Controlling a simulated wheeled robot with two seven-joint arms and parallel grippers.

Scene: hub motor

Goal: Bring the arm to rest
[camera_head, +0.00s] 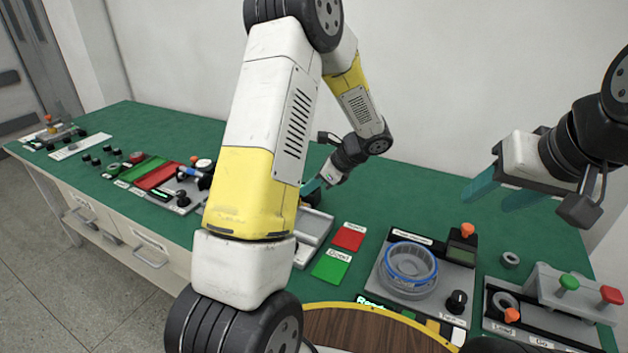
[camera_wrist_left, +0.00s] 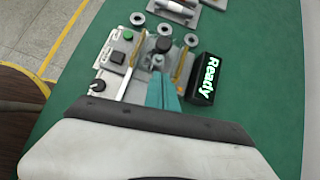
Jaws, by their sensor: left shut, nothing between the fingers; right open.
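My left arm crosses the middle of the head view. Its gripper (camera_head: 312,187) is beyond the forearm, low over the green table, with teal fingers partly hidden by the arm. In the left wrist view the left gripper (camera_wrist_left: 163,92) is shut and empty, its fingertips over or beside a grey fixture (camera_wrist_left: 128,62); I cannot tell whether they touch it. My right gripper (camera_head: 503,190) is open and empty, raised above the table at the right, its teal fingers apart.
The green table (camera_head: 150,120) holds a "Ready" display (camera_wrist_left: 206,78), a tester with a blue-rimmed ring (camera_head: 408,265), red (camera_head: 348,238) and green (camera_head: 331,268) pads, and a button station (camera_head: 568,290). A loose grey ring (camera_head: 510,259) lies right. Bare table shows at the back.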

